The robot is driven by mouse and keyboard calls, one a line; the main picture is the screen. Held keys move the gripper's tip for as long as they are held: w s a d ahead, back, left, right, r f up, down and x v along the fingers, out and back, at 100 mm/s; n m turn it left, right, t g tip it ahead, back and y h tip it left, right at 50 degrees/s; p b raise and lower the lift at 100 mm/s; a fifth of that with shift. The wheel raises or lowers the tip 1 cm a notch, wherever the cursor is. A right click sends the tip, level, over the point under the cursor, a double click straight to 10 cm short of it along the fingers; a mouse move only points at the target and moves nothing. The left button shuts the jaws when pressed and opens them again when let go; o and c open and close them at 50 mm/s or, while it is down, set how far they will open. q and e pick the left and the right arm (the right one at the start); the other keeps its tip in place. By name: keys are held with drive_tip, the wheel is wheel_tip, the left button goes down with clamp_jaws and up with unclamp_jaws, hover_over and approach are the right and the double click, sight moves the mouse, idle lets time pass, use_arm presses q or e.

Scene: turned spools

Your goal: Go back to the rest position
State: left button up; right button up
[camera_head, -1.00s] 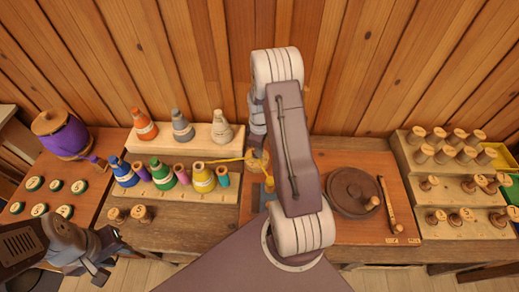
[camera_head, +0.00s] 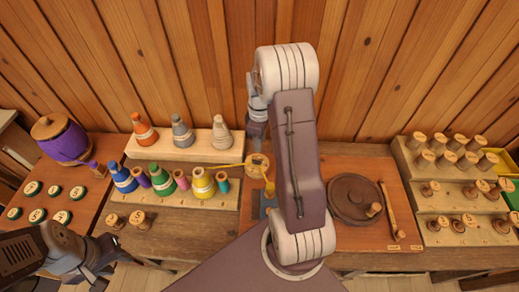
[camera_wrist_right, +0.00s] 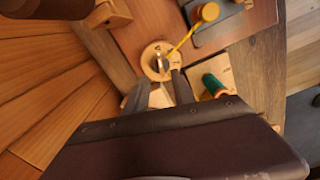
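My right arm rises through the middle of the head view and folds over at the top. Its gripper (camera_head: 257,126) points down beyond the forearm, partly hidden by it, above the back of the bench. In the right wrist view its two grey fingers (camera_wrist_right: 160,88) are apart with nothing held between them. A round wooden holder (camera_wrist_right: 155,62) shows beyond the fingertips. My left gripper (camera_head: 112,268) is low at the left, in front of the bench edge, its fingers apart and empty.
The round wooden holder with a yellow rod (camera_head: 228,165) lies below my right gripper. Colored cones stand on a stepped wooden rack (camera_head: 175,153) to the left. A dark turntable (camera_head: 345,203) is to the right, and a spool rack (camera_head: 440,225) stands at far right.

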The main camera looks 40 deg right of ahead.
drive_tip(key=shift+r, duration=0.25)
idle(0.3)
drive_tip(key=s+a+r+n+t, duration=0.1)
drive_tip(key=a+r, duration=0.2)
drive_tip(key=a, duration=0.4)
drive_tip(key=s+a+r+n, duration=0.1)
drive_tip(key=s+a+r, duration=0.1)
drive_tip(key=a, duration=0.5)
drive_tip(key=s+a+f+m, duration=0.2)
drive_tip(key=s+a+m, duration=0.1)
drive_tip(key=s+m, duration=0.5)
drive_tip(key=shift+s+f+m, duration=0.2)
drive_tip(key=shift+s+m, duration=0.15)
drive_tip(key=shift+m, duration=0.45)
